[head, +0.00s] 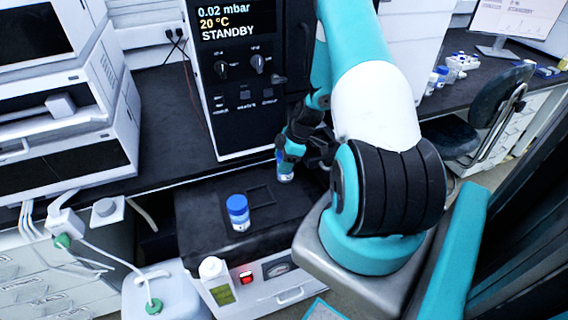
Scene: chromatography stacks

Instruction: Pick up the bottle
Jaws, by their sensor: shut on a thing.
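My gripper (286,157) points down in front of the instrument with the standby display. It is shut on a small bottle (286,175) with a pale label band near its lower end. The fingers hide the top of this bottle, and I cannot tell whether its base touches the black surface below. A second bottle (238,213), with a blue cap and a white and blue label, stands upright on the black bench top, left of and nearer than my gripper.
The black top (200,222) has a shallow rectangular outline beside the blue-capped bottle. The tall instrument (232,110) rises close behind my gripper. White stacked units (62,110) stand at left.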

